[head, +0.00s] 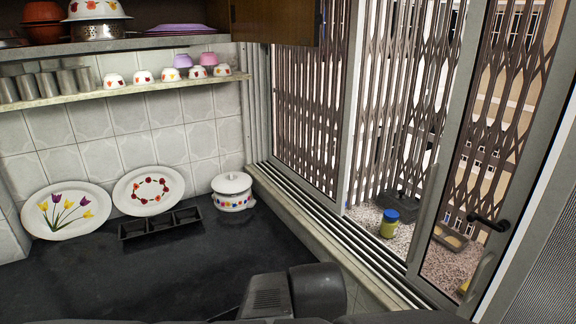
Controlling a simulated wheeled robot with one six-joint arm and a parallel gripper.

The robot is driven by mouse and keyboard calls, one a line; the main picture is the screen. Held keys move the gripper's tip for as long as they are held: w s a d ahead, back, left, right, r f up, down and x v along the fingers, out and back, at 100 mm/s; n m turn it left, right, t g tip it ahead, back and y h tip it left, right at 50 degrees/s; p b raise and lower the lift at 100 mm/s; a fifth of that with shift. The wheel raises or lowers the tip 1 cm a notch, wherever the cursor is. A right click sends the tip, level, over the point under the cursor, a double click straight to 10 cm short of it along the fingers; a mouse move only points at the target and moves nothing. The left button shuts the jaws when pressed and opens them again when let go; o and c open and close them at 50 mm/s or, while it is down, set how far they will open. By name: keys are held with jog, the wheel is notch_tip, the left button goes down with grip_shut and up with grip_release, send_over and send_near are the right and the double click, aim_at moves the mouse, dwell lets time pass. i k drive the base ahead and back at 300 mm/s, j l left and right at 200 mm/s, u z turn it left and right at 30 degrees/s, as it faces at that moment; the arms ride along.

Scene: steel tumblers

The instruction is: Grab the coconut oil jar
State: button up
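A small jar (389,225) with a blue lid and a yellowish body stands upright on the speckled ledge beyond the window frame, right of the picture's middle. It is the only jar of this kind that I see, but I cannot read a label on it. Dark grey parts of my own arm show at the bottom middle, above the counter and well apart from the jar. I cannot make out gripper fingers in this view.
A white lidded pot (232,192), two oval plates and a black divided tray (160,223) stand on the dark counter (90,280). The counter's front is clear.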

aim_at(390, 223)
jog(key=i+l+z, duration=0.1)
jog(key=i+z, duration=0.15)
jog(key=i, duration=0.25)
jog(key=i+z, duration=0.25)
jog(key=i, duration=0.25)
